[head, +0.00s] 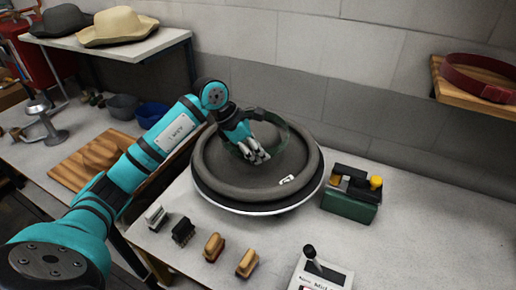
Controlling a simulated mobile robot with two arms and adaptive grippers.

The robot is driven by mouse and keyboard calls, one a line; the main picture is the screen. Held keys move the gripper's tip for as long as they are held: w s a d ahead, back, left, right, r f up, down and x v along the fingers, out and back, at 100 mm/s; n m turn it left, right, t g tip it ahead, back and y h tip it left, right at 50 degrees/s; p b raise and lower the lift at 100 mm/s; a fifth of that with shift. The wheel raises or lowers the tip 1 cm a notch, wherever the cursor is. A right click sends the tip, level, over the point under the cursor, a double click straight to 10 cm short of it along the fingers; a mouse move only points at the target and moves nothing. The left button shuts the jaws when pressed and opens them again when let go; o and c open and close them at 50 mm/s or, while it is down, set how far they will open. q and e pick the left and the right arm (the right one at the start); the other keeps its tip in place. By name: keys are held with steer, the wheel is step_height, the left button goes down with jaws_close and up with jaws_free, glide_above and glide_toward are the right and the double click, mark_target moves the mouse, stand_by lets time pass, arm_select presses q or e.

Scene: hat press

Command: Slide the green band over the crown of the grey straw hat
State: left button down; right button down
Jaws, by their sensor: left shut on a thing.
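The grey straw hat (222,172) lies on a round stand in the middle of the head view, its wide brim with a thick rolled edge facing up. The dark green band (283,130) is a thin, partly see-through-looking ring over the middle of the hat. My left gripper (257,156) reaches in from the left and is shut on the band at its near side. The gripper and band hide part of the hat's middle, and I cannot tell whether the band is around the crown or above it. My right gripper is not in view.
A green box with a yellow knob (352,205) stands close right of the hat. Several small brushes (214,247) and a control box with a lever (318,272) are in front. A red band (480,78) lies on a wall shelf. Hats (117,26) sit on a back-left shelf.

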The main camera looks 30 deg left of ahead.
arm_select(q)
steer(key=shift+f+b, duration=0.35)
steer(key=shift+f, duration=0.9)
steer(key=shift+f+b, duration=1.55)
steer(key=shift+b, duration=0.2)
steer(key=shift+f+b, duration=0.65)
steer(key=shift+f, duration=0.05)
steer(key=c, duration=1.2)
jaws_free()
steer(key=shift+r, duration=0.1)
